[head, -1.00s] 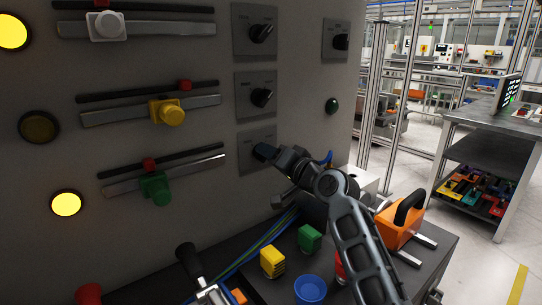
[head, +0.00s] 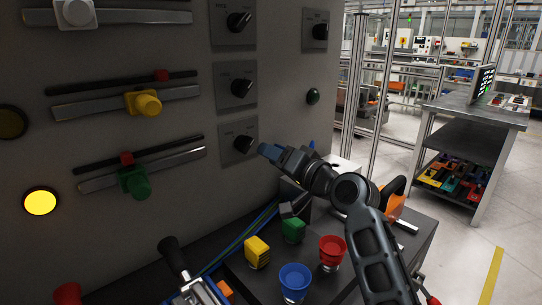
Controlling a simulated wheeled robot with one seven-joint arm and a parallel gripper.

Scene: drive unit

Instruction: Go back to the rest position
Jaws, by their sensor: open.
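My gripper (head: 268,152) is at the end of my dark arm in the middle of the head view. It is a little right of and below the lowest rotary knob (head: 241,144) on the grey panel (head: 120,105), apart from it. Nothing shows between its jaws, and the fingers are small and seen from the side. My arm reaches up from the lower right, over the dark bench (head: 330,285), and hides part of an orange-and-black object (head: 394,197).
A yellow block (head: 257,250), a green block (head: 293,230), a blue cup (head: 294,280) and a red cup (head: 332,250) stand on the bench below my arm. A black-handled lever (head: 174,257) rises at lower left. Sliders with coloured knobs, such as the yellow knob (head: 145,103), protrude from the panel.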

